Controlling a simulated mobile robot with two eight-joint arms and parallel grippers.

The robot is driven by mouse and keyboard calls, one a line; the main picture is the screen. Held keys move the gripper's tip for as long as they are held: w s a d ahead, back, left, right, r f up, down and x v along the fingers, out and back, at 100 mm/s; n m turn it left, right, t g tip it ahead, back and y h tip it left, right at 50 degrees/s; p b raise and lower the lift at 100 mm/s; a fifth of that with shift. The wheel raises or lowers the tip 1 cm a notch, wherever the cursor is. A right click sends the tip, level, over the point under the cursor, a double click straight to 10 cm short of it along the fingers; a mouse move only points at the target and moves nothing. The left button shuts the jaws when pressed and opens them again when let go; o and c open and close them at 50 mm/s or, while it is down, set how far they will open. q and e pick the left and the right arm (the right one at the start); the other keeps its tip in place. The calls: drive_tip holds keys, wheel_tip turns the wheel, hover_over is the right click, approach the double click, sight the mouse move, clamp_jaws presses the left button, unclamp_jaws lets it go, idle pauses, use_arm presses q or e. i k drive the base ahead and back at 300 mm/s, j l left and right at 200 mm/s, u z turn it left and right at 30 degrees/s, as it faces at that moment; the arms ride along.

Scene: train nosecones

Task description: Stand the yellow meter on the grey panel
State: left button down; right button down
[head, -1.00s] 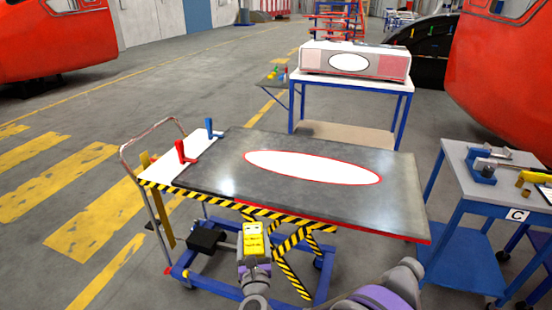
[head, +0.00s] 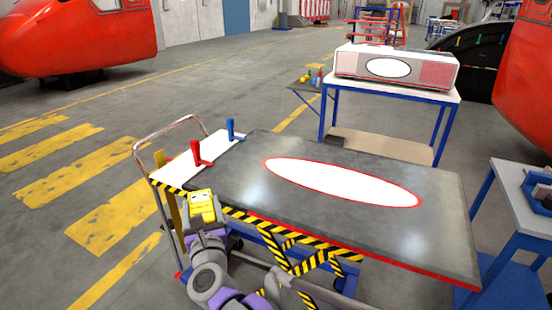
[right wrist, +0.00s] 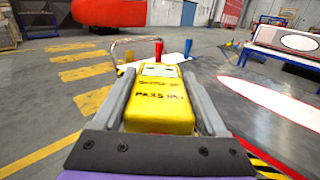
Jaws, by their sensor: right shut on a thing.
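My right gripper (head: 203,222) is shut on the yellow meter (head: 202,203), at the near left edge of the lift table in the head view. The meter also shows in the right wrist view (right wrist: 160,97), between the two grey fingers, with dark lettering on its face. The grey panel (head: 315,228) is the flat dark top of the table, to the right of the meter. A white oval with a red rim (head: 342,182) lies on the panel. My left gripper does not show in either view.
A red clamp (head: 200,153) and a blue clamp (head: 233,130) stand on the white strip at the table's left end, beside a bent handle rail (head: 168,130). A blue-legged bench (head: 505,190) stands at right. A white table with a red-and-white box (head: 395,68) stands behind.

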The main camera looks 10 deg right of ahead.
sight(266, 182)
drive_tip(key=i+l, duration=0.9)
